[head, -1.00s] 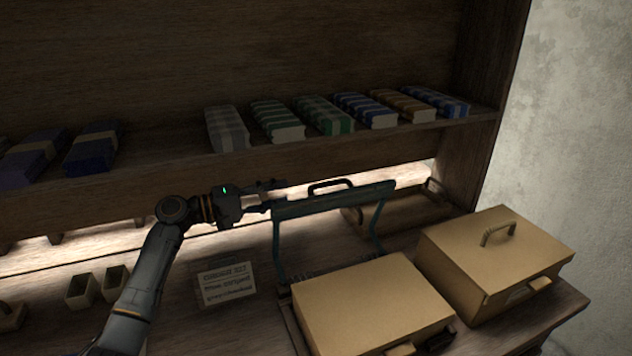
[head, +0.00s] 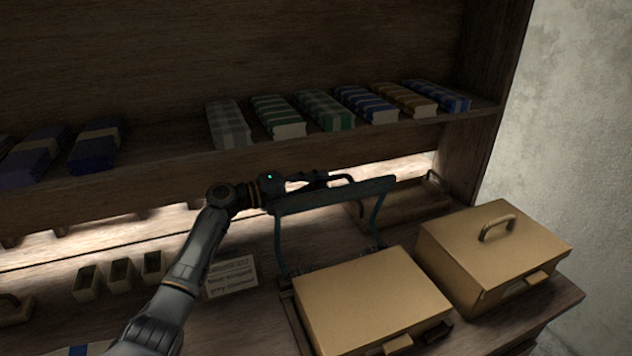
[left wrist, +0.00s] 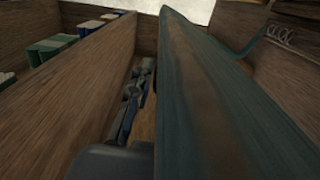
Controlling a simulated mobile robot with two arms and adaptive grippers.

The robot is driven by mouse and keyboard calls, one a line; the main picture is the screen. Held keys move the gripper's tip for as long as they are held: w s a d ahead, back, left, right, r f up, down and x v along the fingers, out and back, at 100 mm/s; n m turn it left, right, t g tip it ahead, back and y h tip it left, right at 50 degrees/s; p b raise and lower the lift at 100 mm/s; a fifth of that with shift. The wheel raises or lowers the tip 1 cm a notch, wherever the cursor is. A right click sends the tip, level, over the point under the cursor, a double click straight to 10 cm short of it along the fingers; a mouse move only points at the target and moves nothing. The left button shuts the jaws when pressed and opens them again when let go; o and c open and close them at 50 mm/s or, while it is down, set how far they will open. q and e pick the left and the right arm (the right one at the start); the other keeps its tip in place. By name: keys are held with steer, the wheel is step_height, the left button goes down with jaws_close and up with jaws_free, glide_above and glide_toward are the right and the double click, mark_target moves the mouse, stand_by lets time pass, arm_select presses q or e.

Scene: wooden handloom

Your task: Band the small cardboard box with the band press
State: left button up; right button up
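The band press is a teal frame (head: 335,196), its crossbar raised behind a plain tan cardboard box (head: 370,295). The box sits on a dark base in front of the hinged legs. My right gripper is out of view.
A tan box with a top handle (head: 495,255) stands to the right. A shelf above holds several folded cloths (head: 325,108). A small sign (head: 231,278) and small open bins (head: 122,270) are left of the press. A brown tray (head: 415,203) lies behind.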

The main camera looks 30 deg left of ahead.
arm_select(q)
jaws_close()
steer(key=shift+s+d+m, duration=0.4)
steer(key=shift+d, duration=0.05)
steer(key=s+d+m+b, duration=0.5)
steer(key=s+d+m, duration=0.1)
steer(key=s+d, duration=0.2)
steer(key=shift+s+d+b, duration=0.15)
steer(key=shift+d+b, duration=0.2)
steer(key=shift+d, duration=0.3)
steer(key=shift+f, duration=0.1)
